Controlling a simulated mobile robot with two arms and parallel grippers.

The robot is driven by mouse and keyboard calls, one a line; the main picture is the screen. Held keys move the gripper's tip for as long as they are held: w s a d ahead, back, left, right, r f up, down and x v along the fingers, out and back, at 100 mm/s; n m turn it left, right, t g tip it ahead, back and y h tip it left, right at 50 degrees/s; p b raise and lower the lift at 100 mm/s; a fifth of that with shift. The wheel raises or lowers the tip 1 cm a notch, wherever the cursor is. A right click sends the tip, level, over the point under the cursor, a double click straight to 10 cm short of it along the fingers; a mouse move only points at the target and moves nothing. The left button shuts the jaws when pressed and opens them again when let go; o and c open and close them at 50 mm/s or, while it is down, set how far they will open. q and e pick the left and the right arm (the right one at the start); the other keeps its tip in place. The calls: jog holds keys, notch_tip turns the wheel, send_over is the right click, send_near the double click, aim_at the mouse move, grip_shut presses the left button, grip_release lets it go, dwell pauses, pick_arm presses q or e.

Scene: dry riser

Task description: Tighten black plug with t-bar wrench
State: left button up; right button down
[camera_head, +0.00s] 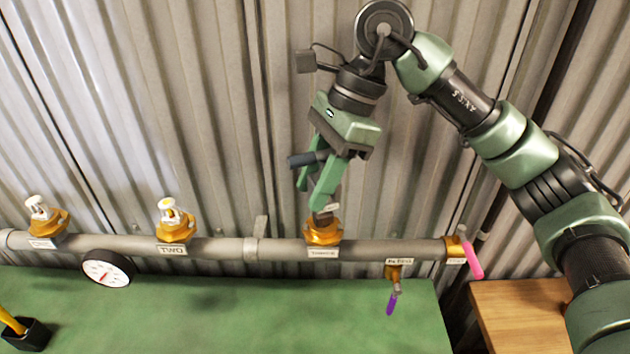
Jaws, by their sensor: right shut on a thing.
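My right gripper (312,192) points down above the brass outlet (323,236) labelled THREE on the grey pipe. Its green fingers are shut on the t-bar wrench, whose dark grey bar (299,160) sticks out to the left between them. The wrench's lower end is mostly hidden behind the fingers. A small dark grey piece shows between the fingertips and the top of the outlet; I cannot tell whether it is the wrench or the black plug. The black plug is not clearly visible. My left gripper is not in view.
The pipe (215,247) also carries outlets ONE (45,222) and TWO (176,225) with white-topped fittings, a round gauge (106,268), a purple-handled valve (392,300) and a pink lever (472,261). A black holder (27,336) stands on the green table (230,315), otherwise clear. A corrugated wall is behind.

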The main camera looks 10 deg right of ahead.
aim_at(315, 216)
jog(key=shift+f+b, duration=1.6)
jog(key=shift+f, duration=0.35)
jog(key=shift+w+f+m+t+b, duration=0.1)
jog(key=shift+m+t+b, duration=0.15)
jog(key=shift+m+b, duration=0.3)
jog(key=shift+w+f+m+t+b, duration=0.1)
jog(key=shift+m+t+b, duration=0.25)
jog(key=shift+m, duration=0.3)
jog(key=shift+w+m+t+b, duration=0.1)
jog(key=shift+m+t+b, duration=0.45)
jog(key=shift+m, duration=0.65)
jog(key=shift+r+m, duration=0.2)
jog(key=shift+m, duration=0.3)
